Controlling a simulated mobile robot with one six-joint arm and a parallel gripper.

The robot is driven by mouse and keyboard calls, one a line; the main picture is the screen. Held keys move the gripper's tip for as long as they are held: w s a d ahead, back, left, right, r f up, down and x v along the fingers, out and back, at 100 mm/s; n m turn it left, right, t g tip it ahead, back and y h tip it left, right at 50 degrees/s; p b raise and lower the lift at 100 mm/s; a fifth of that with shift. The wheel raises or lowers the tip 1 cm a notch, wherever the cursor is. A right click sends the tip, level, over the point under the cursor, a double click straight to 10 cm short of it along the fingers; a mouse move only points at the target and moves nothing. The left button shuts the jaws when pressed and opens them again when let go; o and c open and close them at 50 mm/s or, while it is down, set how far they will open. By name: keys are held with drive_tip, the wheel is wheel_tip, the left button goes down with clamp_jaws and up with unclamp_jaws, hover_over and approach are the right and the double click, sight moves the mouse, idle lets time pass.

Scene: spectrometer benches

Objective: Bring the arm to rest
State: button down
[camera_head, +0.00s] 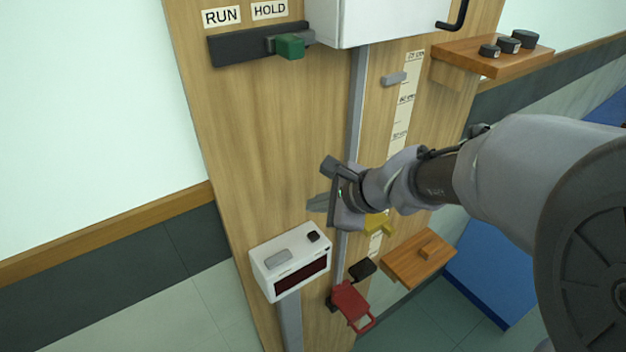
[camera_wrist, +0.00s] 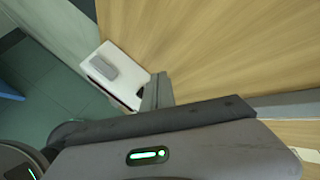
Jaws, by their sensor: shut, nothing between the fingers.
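My gripper (camera_head: 316,203) is at the end of my arm, which reaches in from the right in the head view. It is in front of the middle of the wooden panel (camera_head: 270,140). Its fingers are together with nothing between them. In the wrist view my gripper (camera_wrist: 157,90) shows its closed fingers beyond the dark bar, with the wooden panel behind. I cannot tell the exact gap between the fingertips and the panel.
A white box with a dark display (camera_head: 290,262) is below my gripper. A red part (camera_head: 351,305) and a wooden block (camera_head: 418,259) are lower right. A green-handled slider (camera_head: 289,46) and a white cabinet (camera_head: 375,18) are above. A shelf with black weights (camera_head: 495,58) is upper right.

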sight(319, 240)
drive_tip(key=s+d+f+n+h+b, duration=0.1)
drive_tip(key=s+d+f+n+b, duration=0.2)
drive_tip(key=s+f+b, duration=0.4)
drive_tip(key=s+d+f+n+h+b, duration=0.2)
drive_tip(key=s+f+n+b, duration=0.4)
drive_tip(key=f+b, duration=1)
drive_tip(key=s+d+f+n+h+b, duration=0.1)
drive_tip(key=s+d+f+n+b, duration=0.3)
drive_tip(key=s+f+b, duration=0.5)
drive_tip(key=shift+s+d+f+g+h+b, duration=0.25)
drive_tip(key=shift+f+b, duration=1.05)
drive_tip(key=shift+b, duration=2.2)
